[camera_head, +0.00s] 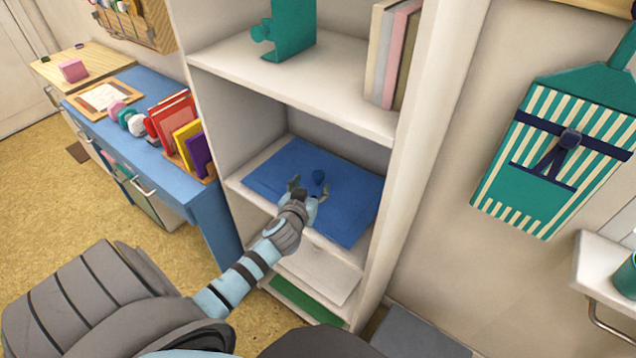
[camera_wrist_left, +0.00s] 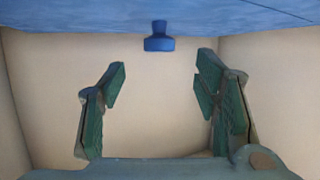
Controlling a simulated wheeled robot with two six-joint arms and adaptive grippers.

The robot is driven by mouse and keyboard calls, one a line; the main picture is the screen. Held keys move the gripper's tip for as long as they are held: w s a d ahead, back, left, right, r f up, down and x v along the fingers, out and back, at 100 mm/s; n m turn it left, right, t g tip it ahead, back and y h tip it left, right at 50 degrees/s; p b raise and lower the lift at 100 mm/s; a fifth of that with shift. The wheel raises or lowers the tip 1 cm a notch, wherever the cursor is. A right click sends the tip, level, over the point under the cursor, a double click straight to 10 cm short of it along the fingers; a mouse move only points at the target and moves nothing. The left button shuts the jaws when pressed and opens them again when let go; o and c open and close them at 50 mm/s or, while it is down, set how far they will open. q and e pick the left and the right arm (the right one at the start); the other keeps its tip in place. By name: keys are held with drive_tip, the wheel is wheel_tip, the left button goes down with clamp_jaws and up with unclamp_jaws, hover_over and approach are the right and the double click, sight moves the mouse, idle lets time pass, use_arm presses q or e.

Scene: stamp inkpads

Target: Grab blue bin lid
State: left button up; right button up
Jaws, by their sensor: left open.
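The blue bin lid (camera_head: 276,167) is a flat blue panel lying in the middle compartment of the white shelf unit. My right gripper is not in view.
The shelf unit's right side panel (camera_head: 400,170) and the shelf above (camera_head: 335,92) bound the compartment. Books (camera_head: 392,50) and a teal object (camera_head: 292,28) stand on that upper shelf. A blue desk (camera_head: 150,160) is at left.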

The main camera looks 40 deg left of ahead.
sight(316, 178)
use_arm(q)
drive_tip(key=b+x, duration=0.1)
drive_tip(key=x, duration=0.5)
drive_tip(key=shift+w+f, duration=0.25)
drive_tip(key=shift+f, duration=0.05)
clamp_jaws()
